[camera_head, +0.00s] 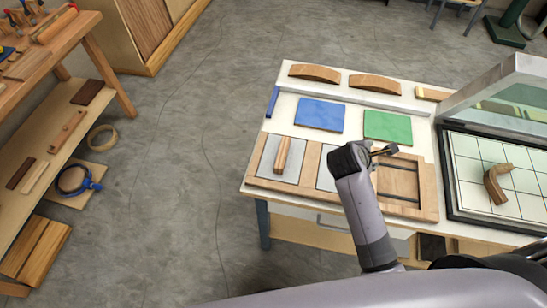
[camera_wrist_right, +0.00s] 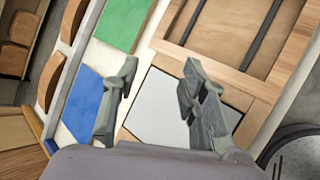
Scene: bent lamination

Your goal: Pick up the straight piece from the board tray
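The straight piece (camera_head: 282,153) is a short, light-brown wooden bar. It lies lengthwise in the grey left compartment of the wooden board tray (camera_head: 310,160), near the front left of the table. My right gripper (camera_head: 384,151) is to the right of the piece and apart from it, over the right part of the tray. In the right wrist view my right gripper (camera_wrist_right: 160,88) has its two fingers spread with nothing between them. The board tray (camera_wrist_right: 262,86) shows behind the fingers, but the straight piece is not visible there. My left gripper is not in view.
A blue mat (camera_head: 320,114) and a green mat (camera_head: 388,127) lie behind the tray. Curved wooden pieces (camera_head: 315,73) stand at the back. A bent piece (camera_head: 495,183) lies on a gridded bed (camera_head: 470,170) under a raised lid at right. A workbench (camera_head: 55,45) stands left.

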